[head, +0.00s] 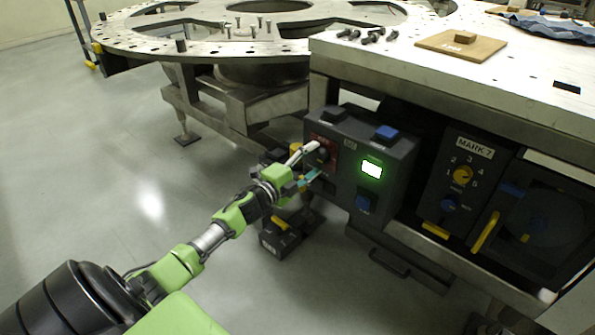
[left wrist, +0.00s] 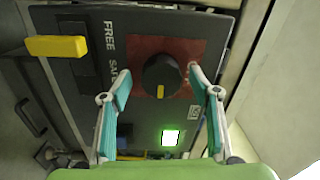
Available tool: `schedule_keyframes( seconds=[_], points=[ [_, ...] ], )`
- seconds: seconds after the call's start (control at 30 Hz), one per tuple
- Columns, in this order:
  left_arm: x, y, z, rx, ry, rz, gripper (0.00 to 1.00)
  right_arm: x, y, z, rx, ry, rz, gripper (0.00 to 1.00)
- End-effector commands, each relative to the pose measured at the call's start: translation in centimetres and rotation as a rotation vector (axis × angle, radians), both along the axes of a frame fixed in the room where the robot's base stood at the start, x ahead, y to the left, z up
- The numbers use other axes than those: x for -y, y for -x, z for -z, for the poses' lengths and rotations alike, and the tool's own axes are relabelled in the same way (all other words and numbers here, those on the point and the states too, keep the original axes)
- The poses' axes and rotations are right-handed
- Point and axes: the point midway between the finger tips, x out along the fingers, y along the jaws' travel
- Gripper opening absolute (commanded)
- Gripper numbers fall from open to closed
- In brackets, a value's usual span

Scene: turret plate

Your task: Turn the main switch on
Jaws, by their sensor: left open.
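The main switch is a round black knob (left wrist: 161,76) with a yellow mark, set on a red plate (left wrist: 138,58) on a dark control box. In the head view the knob (head: 322,154) sits on the box's left face, partly behind my gripper. My left gripper (head: 309,163) is open at that face. In the left wrist view its two teal-padded fingers (left wrist: 160,95) stand on either side of the knob, apart from it in the picture; whether they reach its depth I cannot tell. The knob's yellow mark points towards the lower edge of that view. My right gripper is not in view.
The control box (head: 395,205) has a lit green display (head: 372,169) and blue buttons. A yellow handle (left wrist: 56,46) sticks out beside the FREE/SAFE label. A second panel marked MARK-7 (head: 462,175) is to the right.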

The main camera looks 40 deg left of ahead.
Motion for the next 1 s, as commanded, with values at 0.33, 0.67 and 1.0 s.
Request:
schedule_keyframes(
  seconds=[0.33, 0.67, 1.0],
  points=[
    [-0.5, 6.5, 0.2, -0.004, -0.002, 0.002, 0.56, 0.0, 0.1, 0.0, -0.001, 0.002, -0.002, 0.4],
    [-0.8, 10.2, 0.2, -0.002, -0.001, 0.001, 0.56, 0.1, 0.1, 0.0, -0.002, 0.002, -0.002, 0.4],
    [-0.8, 10.6, 0.1, 0.0, -0.002, 0.0, 0.56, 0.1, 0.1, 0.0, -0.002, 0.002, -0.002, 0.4]
  ],
)
